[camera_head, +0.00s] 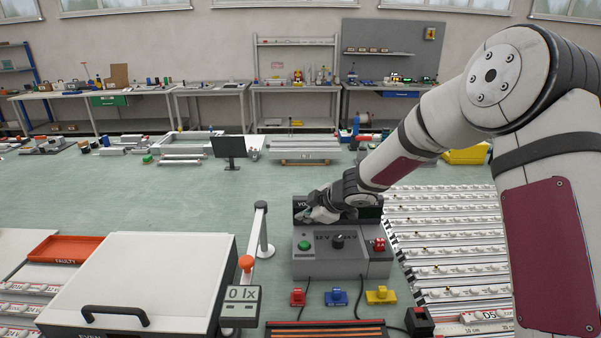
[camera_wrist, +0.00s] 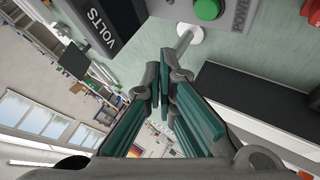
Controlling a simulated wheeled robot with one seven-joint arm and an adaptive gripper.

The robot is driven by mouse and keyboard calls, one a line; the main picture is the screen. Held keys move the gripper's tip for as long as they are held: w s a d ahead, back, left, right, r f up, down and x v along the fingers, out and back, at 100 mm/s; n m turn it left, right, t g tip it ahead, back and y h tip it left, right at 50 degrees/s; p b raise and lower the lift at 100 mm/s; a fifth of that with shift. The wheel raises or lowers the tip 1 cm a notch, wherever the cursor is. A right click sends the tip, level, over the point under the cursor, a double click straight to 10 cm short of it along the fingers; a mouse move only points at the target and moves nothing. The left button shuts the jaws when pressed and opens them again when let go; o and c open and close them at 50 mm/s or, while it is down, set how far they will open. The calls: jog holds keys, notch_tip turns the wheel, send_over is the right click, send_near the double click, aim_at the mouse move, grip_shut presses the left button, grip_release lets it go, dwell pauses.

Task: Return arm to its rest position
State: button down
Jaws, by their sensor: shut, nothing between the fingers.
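My gripper (camera_head: 312,213) is at the end of my arm, which reaches in from the right in the head view. It hangs in front of the dark display of a grey control box (camera_head: 342,262), above a green button (camera_head: 304,245). In the wrist view my gripper (camera_wrist: 160,88) is shut, with its teal-padded fingers together and nothing between them. The green button (camera_wrist: 207,9) marked POWER and the VOLTS panel (camera_wrist: 100,25) lie beyond the fingertips. I cannot tell whether the gripper touches the box.
A white lidded box (camera_head: 150,275) with a black handle, a meter reading 0 lx (camera_head: 241,303) and an orange FAULTY tray (camera_head: 66,250) stand to the left. Rows of white modules (camera_head: 445,230) lie to the right. Red, blue and yellow plugs (camera_head: 336,297) lie in front.

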jog(key=s+d+r+m+t+h, duration=0.2)
jog(key=s+d+r+m+h, duration=0.2)
jog(key=d+r, duration=0.65)
jog(key=s+d+r+m+h, duration=0.4)
jog(key=s+d+r+m, duration=0.25)
jog(key=s+r, duration=0.4)
jog(key=s+m+g+y, duration=0.2)
jog(key=s+m, duration=0.4)
jog(key=s, duration=2.1)
jog(key=shift+s+f+g, duration=0.2)
jog(key=shift+f+g, duration=0.1)
jog(key=shift+g, duration=0.4)
jog(key=shift+m, duration=0.25)
